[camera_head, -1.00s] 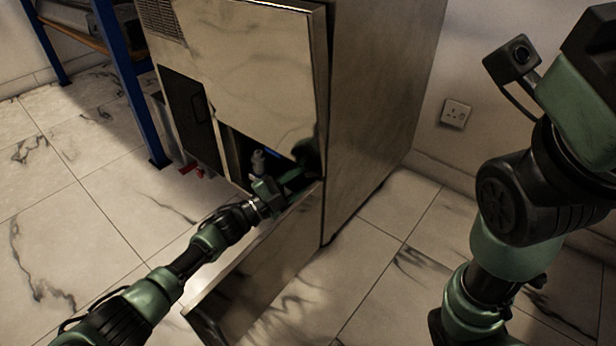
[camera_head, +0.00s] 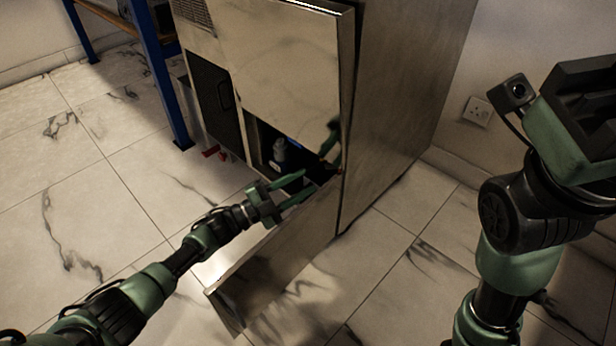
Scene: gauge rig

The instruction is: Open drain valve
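A small red part (camera_head: 213,152), which looks like a valve handle, shows low beside the left side of the metal cabinet (camera_head: 280,70). It is too small to tell how it is turned. My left gripper (camera_head: 299,187) is in front of the cabinet's dark lower opening, above the tilted-down flap (camera_head: 275,262). Its two green fingers are apart with nothing seen between them. It is to the right of the red part and away from it. My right arm fills the right side, but its fingers are not in view.
A blue-legged rack (camera_head: 160,75) stands left of the cabinet. A wall socket (camera_head: 478,111) is at the right. The marble floor (camera_head: 90,200) at the left is clear.

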